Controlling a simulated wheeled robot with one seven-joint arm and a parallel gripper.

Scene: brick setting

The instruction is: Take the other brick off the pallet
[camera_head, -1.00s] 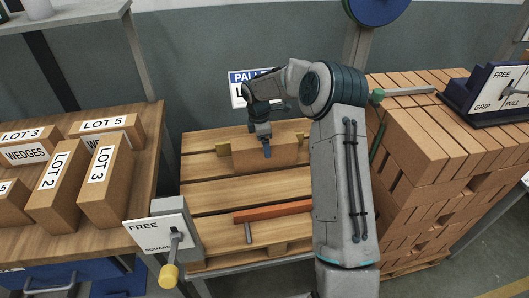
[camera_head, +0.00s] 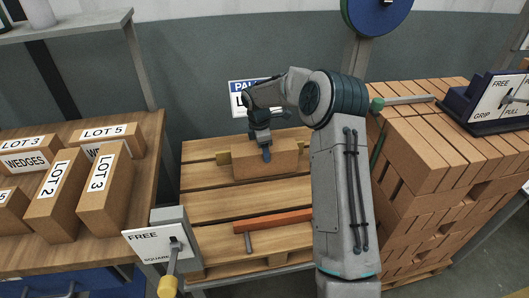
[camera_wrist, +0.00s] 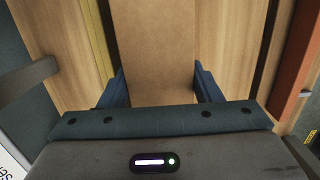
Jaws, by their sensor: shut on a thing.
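A tan brick (camera_head: 278,160) is at the back of the wooden pallet (camera_head: 215,211). My gripper (camera_head: 266,153) reaches down over it from above, one dark finger showing against its front face. In the wrist view the brick (camera_wrist: 165,50) lies between the two blue fingers of my gripper (camera_wrist: 161,90), which are shut on its sides. I cannot tell whether the brick's underside touches the boards. I see no second loose brick on the pallet.
A long orange-red bar (camera_head: 273,220) lies on the pallet's front boards. A grey post with a FREE sign (camera_head: 158,244) stands at the front left. Lot boxes (camera_head: 105,185) fill the left table. A brick stack (camera_head: 425,150) stands at the right.

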